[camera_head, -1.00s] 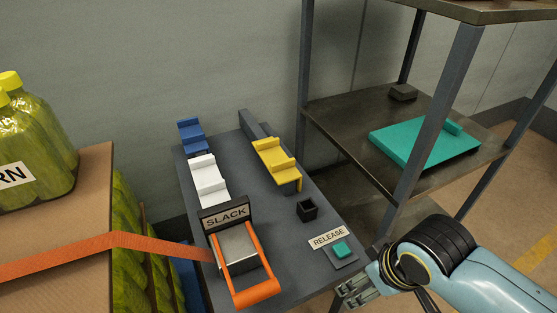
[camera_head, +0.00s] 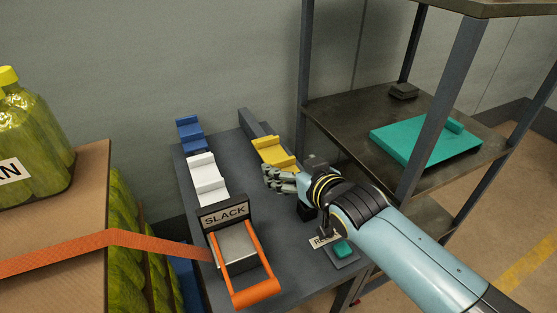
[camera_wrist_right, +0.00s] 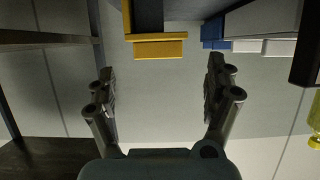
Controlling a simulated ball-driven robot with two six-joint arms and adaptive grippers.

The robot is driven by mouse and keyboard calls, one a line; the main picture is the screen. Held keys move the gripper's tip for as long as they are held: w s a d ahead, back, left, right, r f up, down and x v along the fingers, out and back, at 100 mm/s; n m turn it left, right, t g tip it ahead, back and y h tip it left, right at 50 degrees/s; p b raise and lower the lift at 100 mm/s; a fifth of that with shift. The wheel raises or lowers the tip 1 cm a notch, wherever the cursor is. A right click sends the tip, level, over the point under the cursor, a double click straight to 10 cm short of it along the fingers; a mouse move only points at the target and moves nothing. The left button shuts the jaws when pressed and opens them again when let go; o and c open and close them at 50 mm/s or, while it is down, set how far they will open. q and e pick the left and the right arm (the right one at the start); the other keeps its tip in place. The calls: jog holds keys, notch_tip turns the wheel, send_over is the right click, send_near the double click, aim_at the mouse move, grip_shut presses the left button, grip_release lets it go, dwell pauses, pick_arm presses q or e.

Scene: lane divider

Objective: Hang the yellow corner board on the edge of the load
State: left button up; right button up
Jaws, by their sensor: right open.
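The yellow corner board (camera_head: 270,149) sits on the dark grey table, against a low dark rail. In the right wrist view the yellow board (camera_wrist_right: 157,48) shows beyond the fingertips, between the two spread fingers of the empty gripper (camera_wrist_right: 161,82). The load (camera_head: 85,180) stands at the left, with a brown cardboard top sheet and an orange strap (camera_head: 110,240) across its edge. My left gripper is out of view.
A white corner board (camera_head: 207,180) and a blue one (camera_head: 190,132) lie left of the yellow one. The SLACK ratchet (camera_head: 240,255) with its orange handle and a teal button (camera_head: 344,249) are nearer. A shelf rack (camera_head: 350,115) stands right.

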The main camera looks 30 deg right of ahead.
aim_at(283, 160)
jog(key=b+x, duration=0.1)
jog(key=x, duration=0.5)
jog(key=shift+d+r, duration=0.1)
jog(key=shift+d, duration=0.05)
jog(key=shift+c, duration=0.4)
jog(key=c, duration=1.2)
